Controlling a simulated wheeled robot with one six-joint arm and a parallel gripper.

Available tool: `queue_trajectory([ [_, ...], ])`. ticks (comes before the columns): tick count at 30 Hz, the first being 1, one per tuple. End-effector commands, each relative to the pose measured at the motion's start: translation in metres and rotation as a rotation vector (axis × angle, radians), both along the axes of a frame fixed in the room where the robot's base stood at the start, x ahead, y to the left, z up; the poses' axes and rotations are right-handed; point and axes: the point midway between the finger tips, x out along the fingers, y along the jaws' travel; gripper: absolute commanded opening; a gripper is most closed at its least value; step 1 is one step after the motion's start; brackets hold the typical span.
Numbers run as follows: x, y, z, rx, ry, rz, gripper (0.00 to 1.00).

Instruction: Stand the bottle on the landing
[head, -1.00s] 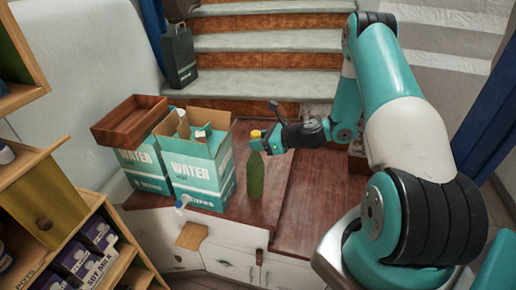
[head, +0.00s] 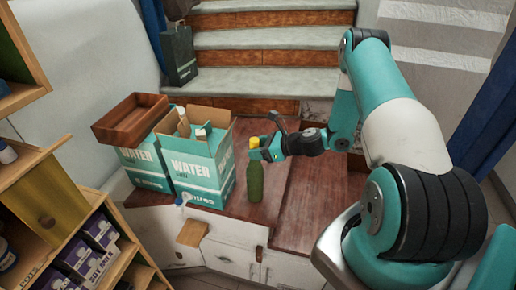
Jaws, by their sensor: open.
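The green bottle (head: 255,183) stands upright on the reddish-brown wooden top (head: 306,213), close to the right side of the front water box. My gripper (head: 263,151) is open at the bottle's top and comes in from the right. I also cannot tell whether the fingers touch the bottle.
Two teal-and-white water boxes (head: 200,172) stand left of the bottle, the front one with open flaps. A brown wooden tray (head: 130,118) rests on the rear one. Stairs (head: 270,84) rise behind, with a dark bag (head: 180,55) on them. The wood right of the bottle is clear.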

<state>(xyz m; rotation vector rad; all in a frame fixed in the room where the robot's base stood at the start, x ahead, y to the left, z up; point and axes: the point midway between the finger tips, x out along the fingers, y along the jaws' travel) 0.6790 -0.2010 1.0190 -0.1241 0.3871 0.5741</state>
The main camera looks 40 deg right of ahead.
Motion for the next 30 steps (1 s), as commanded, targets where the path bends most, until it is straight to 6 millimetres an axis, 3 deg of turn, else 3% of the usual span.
queue_trajectory([
  [5, -0.018, -0.014, 0.007, 0.0, 0.0, -0.007, 0.57],
  [15, -0.074, -0.05, 0.035, 0.0, -0.001, -0.005, 0.57],
  [21, -0.088, -0.056, 0.046, -0.01, -0.004, 0.011, 0.57],
  [23, -0.087, -0.049, 0.053, -0.045, -0.015, 0.058, 0.57],
  [26, -0.079, -0.014, 0.075, -0.186, -0.064, 0.249, 0.57],
  [30, -0.082, 0.071, 0.122, -0.508, -0.228, 0.714, 0.57],
])
